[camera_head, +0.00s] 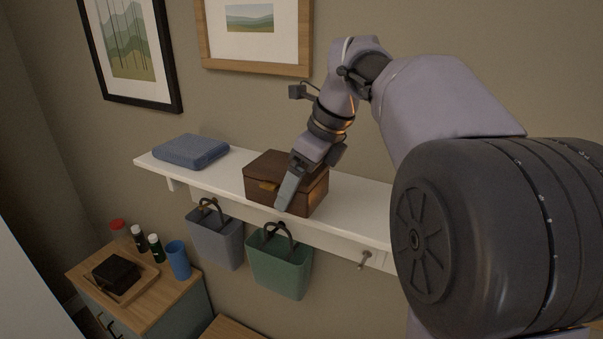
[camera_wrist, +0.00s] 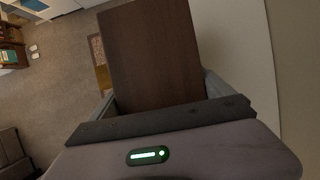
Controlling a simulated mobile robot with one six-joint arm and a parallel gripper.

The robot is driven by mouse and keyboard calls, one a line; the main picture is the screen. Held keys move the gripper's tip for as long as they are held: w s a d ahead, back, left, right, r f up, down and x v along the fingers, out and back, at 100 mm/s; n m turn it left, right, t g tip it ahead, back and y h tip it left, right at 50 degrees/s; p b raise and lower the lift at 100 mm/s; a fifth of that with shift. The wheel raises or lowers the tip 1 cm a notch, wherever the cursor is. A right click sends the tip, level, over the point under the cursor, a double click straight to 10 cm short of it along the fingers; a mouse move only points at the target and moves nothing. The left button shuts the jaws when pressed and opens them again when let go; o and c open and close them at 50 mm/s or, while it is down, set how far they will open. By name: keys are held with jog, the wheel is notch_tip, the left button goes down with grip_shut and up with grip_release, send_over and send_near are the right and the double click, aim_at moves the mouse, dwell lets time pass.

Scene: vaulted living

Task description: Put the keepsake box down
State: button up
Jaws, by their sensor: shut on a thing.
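The keepsake box (camera_head: 268,167) is dark brown wood with a brass clasp on its front. In the head view it is at the middle of the white wall shelf (camera_head: 225,178), close to the front edge. I cannot tell whether its underside touches the shelf. My gripper (camera_head: 290,188) comes down from the upper right and is shut on the box, with one grey finger against its near side. The other finger is hidden in the head view. In the wrist view the box's dark lid (camera_wrist: 150,55) fills the space between the two fingers.
A folded blue cloth (camera_head: 190,151) lies on the shelf's left end. A grey bin (camera_head: 216,240) and a green bin (camera_head: 280,268) hang below the shelf. A low cabinet (camera_head: 150,308) holds a tray, bottles and a blue cup. Framed pictures hang above. Shelf right of the box looks bare.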

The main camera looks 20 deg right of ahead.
aim_at(321, 174)
jog(key=shift+s+d+r+p, duration=0.25)
jog(key=shift+s+d+p, duration=0.2)
jog(key=shift+s+d, duration=0.7)
jog(key=d+p, duration=0.1)
jog(key=d, duration=0.3)
jog(key=s+d+f+p, duration=0.1)
jog(key=d, duration=0.3)
jog(key=s+d+p, duration=0.1)
jog(key=d, duration=0.3)
jog(key=shift+d+f, duration=0.2)
jog(key=shift+d, duration=0.05)
jog(key=f, duration=0.2)
jog(key=d+f+p, duration=0.1)
jog(key=f, duration=0.1)
jog(key=shift+w, duration=0.15)
jog(key=shift+a+r, duration=0.1)
